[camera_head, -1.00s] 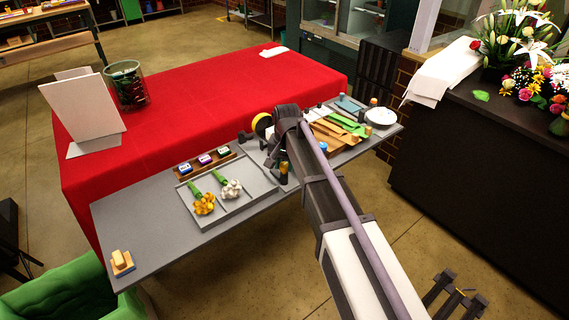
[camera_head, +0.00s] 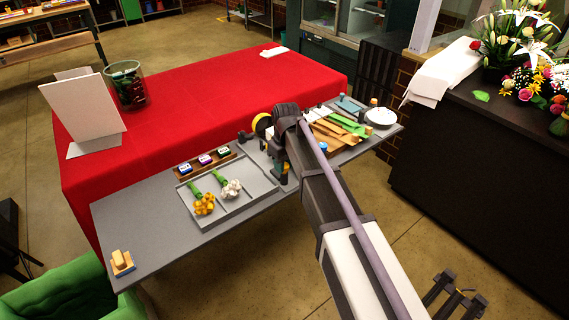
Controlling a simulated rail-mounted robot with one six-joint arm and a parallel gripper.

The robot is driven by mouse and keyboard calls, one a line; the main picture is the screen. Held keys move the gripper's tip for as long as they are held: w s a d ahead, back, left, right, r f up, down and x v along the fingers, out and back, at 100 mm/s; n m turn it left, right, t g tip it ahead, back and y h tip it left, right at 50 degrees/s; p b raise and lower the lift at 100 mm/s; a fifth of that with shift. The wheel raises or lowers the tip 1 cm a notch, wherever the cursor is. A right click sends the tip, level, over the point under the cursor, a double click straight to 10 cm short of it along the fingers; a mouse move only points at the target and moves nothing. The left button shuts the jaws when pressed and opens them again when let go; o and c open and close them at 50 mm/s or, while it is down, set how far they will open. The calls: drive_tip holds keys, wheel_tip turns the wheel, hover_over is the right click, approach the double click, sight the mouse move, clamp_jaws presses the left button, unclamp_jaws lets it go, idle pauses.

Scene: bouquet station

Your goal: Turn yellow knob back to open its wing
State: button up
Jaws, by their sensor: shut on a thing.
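My gripper (camera_head: 282,178) is small and dark at the near edge of the grey worktop (camera_head: 140,215), just right of the grey tray. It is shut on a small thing. My own wrist and the small scale hide what that thing is. I cannot make out a yellow knob or its wing for certain. A yellow round thing with a dark middle (camera_head: 261,124) stands behind my wrist, apart from the fingers. I cannot tell whether it is part of a knob.
The grey tray (camera_head: 240,208) holds a yellow and a white flower bunch. Behind it is a wooden rack (camera_head: 217,166) with small coloured items. Wood pieces and green stems (camera_head: 340,128) lie right of my arm. The red table (camera_head: 200,90) is largely clear.

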drive_tip(key=n, duration=0.4)
drive_tip(key=shift+n, duration=0.4)
idle(0.4)
drive_tip(key=o, duration=0.9)
drive_tip(key=r+p, duration=1)
drive_tip(key=shift+w+d+r+p, duration=0.1)
drive_tip(key=shift+w+r+p, duration=0.1)
drive_tip(key=shift+r+p, duration=0.2)
